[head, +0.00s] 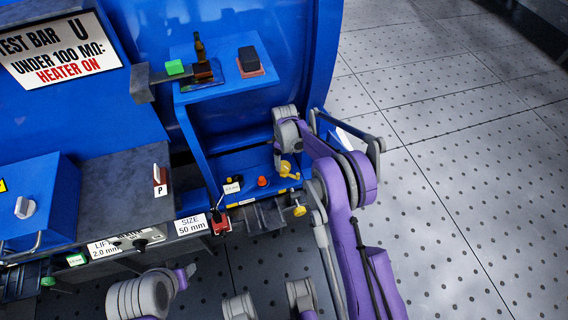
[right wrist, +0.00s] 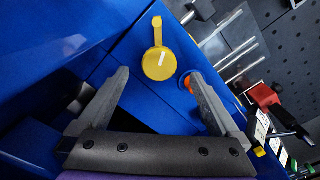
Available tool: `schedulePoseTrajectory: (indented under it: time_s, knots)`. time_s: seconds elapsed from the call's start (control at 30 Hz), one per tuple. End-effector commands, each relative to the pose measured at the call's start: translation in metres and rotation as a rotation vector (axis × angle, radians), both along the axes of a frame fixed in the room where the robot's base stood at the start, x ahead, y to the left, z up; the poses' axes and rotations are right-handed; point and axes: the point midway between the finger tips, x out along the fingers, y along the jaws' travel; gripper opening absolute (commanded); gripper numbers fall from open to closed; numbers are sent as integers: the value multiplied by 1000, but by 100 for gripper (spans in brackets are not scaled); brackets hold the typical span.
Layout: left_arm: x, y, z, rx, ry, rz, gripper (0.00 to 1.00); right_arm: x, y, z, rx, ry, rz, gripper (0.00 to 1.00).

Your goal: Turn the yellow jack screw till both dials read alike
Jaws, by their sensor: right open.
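The yellow jack screw (head: 287,168) sits on the low blue shelf of the machine, partly hidden by my right gripper and arm. In the right wrist view it is a yellow disc with a short handle and a white mark (right wrist: 159,62). My right gripper (right wrist: 158,76) is open, with the yellow disc showing between and just beyond its fingertips. I cannot tell whether it touches the screw. I cannot make out the two dials in either view. My left gripper is not in view.
An orange-red button (head: 262,182) is beside the screw, near my right finger in the wrist view. A second yellow knob (head: 299,210) is below it. A red part (head: 220,223) is at the front rail. An upper blue shelf (head: 195,95) holds a bottle. Floor at right is clear.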

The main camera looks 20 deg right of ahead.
Motion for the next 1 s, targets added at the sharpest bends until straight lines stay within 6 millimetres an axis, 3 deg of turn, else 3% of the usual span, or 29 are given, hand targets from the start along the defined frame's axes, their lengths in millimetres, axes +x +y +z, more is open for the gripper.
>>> schedulePoseTrajectory:
  time_s: [0.1, 0.3, 0.67, 1.0]
  knots:
    - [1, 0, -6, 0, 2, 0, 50, 0, 0, -22, 0, 0, -1, 99]
    - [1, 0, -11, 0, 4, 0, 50, 0, 0, -43, 0, 0, -1, 99]
    - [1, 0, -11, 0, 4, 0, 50, 0, 0, -47, 0, 0, -1, 97]
    - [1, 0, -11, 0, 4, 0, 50, 0, 0, -47, 0, 0, -1, 36]
